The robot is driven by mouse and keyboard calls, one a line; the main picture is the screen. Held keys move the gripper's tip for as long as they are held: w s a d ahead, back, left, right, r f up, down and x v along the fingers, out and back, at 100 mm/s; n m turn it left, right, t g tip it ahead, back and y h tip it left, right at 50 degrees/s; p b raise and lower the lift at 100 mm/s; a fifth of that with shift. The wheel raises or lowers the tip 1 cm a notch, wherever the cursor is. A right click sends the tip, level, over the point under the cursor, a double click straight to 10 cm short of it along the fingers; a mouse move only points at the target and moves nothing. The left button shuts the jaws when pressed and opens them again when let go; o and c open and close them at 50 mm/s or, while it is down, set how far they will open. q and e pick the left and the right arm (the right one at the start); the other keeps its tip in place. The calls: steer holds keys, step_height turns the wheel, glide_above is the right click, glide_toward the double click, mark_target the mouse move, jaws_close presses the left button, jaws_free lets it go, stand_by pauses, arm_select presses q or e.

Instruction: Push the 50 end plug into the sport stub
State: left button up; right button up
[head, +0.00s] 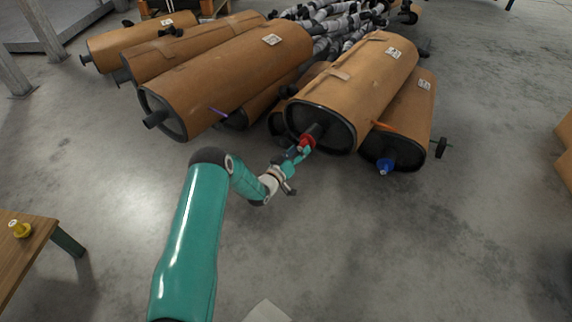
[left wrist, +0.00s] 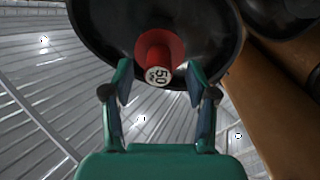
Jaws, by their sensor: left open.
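The red end plug marked 50 (left wrist: 158,72) sits at the end of the dark stub (head: 315,130) on the front face of a large brown muffler (head: 358,84). In the head view the red plug (head: 306,144) shows just beyond my fingertips. My left gripper (head: 296,155) is open. In the left wrist view my left gripper (left wrist: 160,86) has one finger on each side of the plug's marked outer end, with gaps visible. How deep the plug sits in the stub is hidden by its red flange. My right gripper is out of view.
A muffler to the right carries a blue plug (head: 386,166). More brown mufflers (head: 225,80) lie to the left and behind. A yellow plug (head: 20,229) stands on a wooden table (head: 22,250) at far left. The grey floor in front is mostly clear.

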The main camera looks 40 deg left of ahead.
arm_select(q)
steer(key=s, duration=0.9)
steer(key=shift+d, duration=0.3)
steer(key=shift+s, duration=0.1)
